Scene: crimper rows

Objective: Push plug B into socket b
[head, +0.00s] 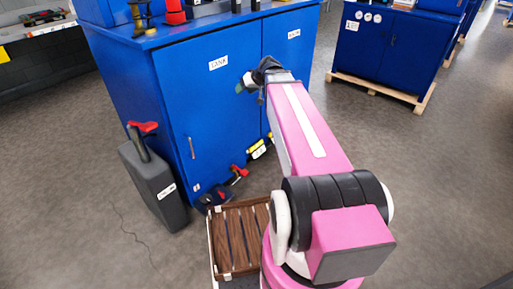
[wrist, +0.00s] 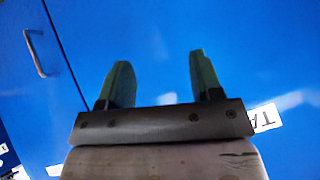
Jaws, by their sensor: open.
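My gripper (wrist: 158,82) is open and empty in the wrist view, with its two green fingers apart and only blue cabinet front behind them. In the head view my gripper (head: 243,86) is at the end of my raised pink arm, in front of the blue cabinet (head: 225,115). The cabinet also fills the wrist view (wrist: 150,30). I cannot make out plug B or socket b in either view.
A grey case (head: 153,187) with a red-handled tool stands left of the cabinet. Tools (head: 239,172) lie at the cabinet's foot, near a brown slatted crate (head: 212,247). A second blue cabinet (head: 385,55) stands on a pallet at the back right. Grey floor between is clear.

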